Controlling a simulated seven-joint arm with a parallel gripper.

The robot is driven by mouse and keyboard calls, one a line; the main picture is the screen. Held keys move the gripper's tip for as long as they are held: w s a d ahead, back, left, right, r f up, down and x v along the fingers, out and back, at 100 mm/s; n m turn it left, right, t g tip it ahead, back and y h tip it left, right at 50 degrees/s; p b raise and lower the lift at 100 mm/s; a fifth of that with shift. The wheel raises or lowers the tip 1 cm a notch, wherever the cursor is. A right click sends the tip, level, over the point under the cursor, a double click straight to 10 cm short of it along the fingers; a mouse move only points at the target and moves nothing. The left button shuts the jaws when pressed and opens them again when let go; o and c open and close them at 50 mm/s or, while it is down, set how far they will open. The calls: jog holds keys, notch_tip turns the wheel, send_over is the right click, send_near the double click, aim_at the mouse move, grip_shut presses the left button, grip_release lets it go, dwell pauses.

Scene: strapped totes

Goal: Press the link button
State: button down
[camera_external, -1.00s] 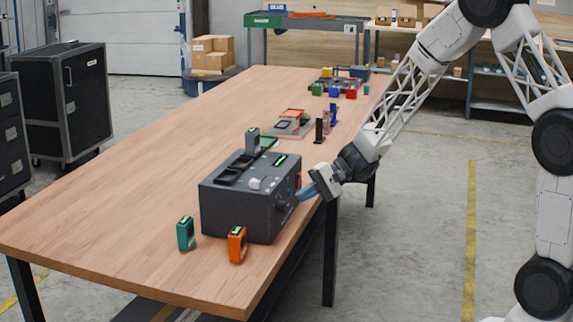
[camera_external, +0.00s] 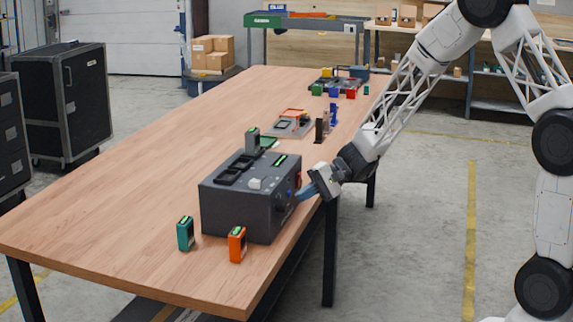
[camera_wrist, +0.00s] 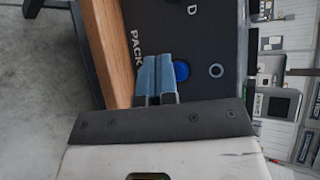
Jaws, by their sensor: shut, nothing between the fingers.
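A dark grey box (camera_external: 235,212) stands on the wooden table near its right edge. In the wrist view its panel (camera_wrist: 205,30) shows the letters "PACK" and "D", a round blue button (camera_wrist: 182,71) and a dark button with a pale ring (camera_wrist: 216,71). No label reading "link" is legible. My gripper (camera_external: 302,194) is at the box's right-hand face, its blue fingers shut and empty. In the wrist view the fingers (camera_wrist: 157,60) are just left of the blue button, partly over its edge. I cannot tell whether the fingertips touch the panel.
A teal device (camera_external: 185,234) and an orange device (camera_external: 237,244) stand in front of the box. Trays with small coloured items lie farther back. The table's left half (camera_external: 130,185) is clear.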

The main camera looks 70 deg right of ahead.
jog(key=shift+w, duration=0.65)
dwell(0.9)
jog(key=shift+s, duration=0.15)
dwell(0.3)
jog(key=shift+s, duration=0.6)
jog(key=shift+s, duration=0.1)
jog(key=shift+s, duration=2.45)
